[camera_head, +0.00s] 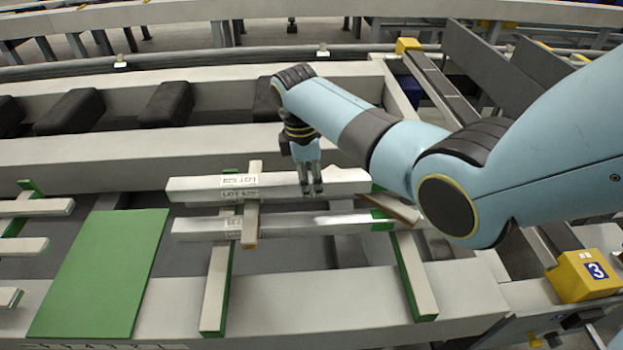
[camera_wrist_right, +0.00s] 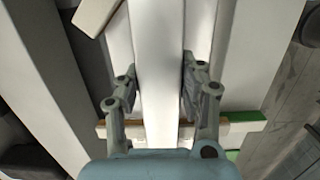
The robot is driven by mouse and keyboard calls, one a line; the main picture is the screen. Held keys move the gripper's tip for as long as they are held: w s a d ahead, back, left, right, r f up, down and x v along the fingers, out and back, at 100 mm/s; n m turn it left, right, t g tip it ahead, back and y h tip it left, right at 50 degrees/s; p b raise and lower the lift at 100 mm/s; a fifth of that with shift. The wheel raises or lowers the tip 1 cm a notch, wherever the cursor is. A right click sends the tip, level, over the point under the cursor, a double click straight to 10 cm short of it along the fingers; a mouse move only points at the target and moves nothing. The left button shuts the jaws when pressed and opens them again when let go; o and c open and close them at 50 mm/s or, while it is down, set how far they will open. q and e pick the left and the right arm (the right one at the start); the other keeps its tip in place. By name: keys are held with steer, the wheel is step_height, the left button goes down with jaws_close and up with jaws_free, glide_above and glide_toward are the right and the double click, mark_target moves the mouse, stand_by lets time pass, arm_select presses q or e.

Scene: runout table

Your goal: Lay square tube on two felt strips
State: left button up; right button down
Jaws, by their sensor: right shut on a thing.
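My right gripper (camera_head: 311,190) comes down from the right and is shut on a pale square tube (camera_head: 200,188) with a lot label on it. In the right wrist view, the gripper's fingers (camera_wrist_right: 160,85) stand on both sides of the tube (camera_wrist_right: 160,45). A second pale square tube (camera_head: 300,224) lies nearer, roughly parallel. Green felt strips (camera_head: 382,220) show on a left bar (camera_head: 216,275) and a right bar (camera_head: 416,280) under the tubes. Green also shows in the wrist view (camera_wrist_right: 246,117). Whether the held tube touches its support is unclear. My left gripper is out of view.
A wooden stick (camera_head: 250,226) crosses near the tubes' left part; another (camera_head: 400,209) is at the right. A green panel (camera_head: 100,270) lies left. Dark blocks (camera_head: 168,103) stand behind. A yellow block marked 3 (camera_head: 585,277) is at the right.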

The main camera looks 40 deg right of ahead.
steer(key=shift+w+f+b, duration=0.1)
steer(key=shift+f+b, duration=0.2)
steer(key=shift+f, duration=0.25)
steer(key=c, duration=0.7)
jaws_free()
steer(key=r, duration=0.4)
steer(key=a+r, duration=0.1)
steer(key=r, duration=0.7)
steer(key=shift+w+a, duration=0.15)
steer(key=shift+w, duration=0.15)
